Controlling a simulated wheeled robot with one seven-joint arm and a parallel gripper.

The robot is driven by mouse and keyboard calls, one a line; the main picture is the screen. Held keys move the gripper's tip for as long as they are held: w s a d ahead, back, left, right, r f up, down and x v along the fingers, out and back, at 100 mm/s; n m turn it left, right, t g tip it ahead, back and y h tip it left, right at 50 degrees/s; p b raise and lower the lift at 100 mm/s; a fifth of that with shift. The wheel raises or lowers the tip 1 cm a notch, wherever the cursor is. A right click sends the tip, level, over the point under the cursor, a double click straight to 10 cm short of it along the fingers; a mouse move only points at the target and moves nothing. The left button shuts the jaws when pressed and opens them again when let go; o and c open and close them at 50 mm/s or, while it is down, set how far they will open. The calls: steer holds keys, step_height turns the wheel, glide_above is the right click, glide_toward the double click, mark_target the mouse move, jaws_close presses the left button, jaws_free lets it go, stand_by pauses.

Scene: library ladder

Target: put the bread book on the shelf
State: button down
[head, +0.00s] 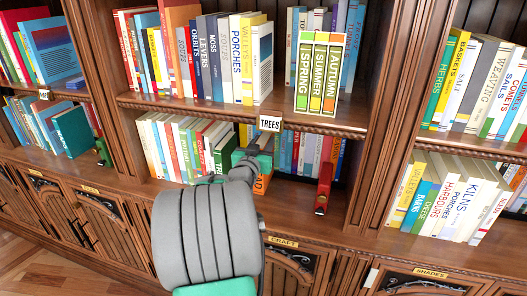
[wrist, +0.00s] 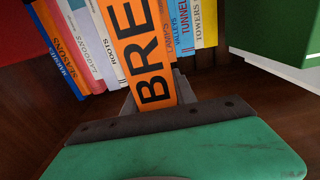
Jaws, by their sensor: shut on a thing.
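The bread book is orange with large black letters "BRE" on its spine (wrist: 140,45); the rest of the title is hidden. My gripper (wrist: 152,100) is shut on its lower end. In the head view my gripper (head: 250,163) reaches into the lower middle shelf (head: 300,196), and a small orange part of the book (head: 262,185) shows beneath it. The book stands tilted in the wrist view, in front of or beside a row of books; I cannot tell whether it touches them or the shelf board.
Books with pale and green spines (head: 180,145) fill the shelf's left part. A red block-like object (head: 323,190) stands to the right, with bare board between. A "TREES" label (head: 270,123) hangs on the upper shelf edge. Green, orange and yellow season books (head: 317,75) stand above.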

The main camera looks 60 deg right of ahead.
step_height(320, 180, down, 3)
steer(key=shift+d+f, duration=0.15)
steer(key=shift+f, duration=0.15)
steer(key=shift+f, duration=0.15)
steer(key=c, duration=1)
jaws_free()
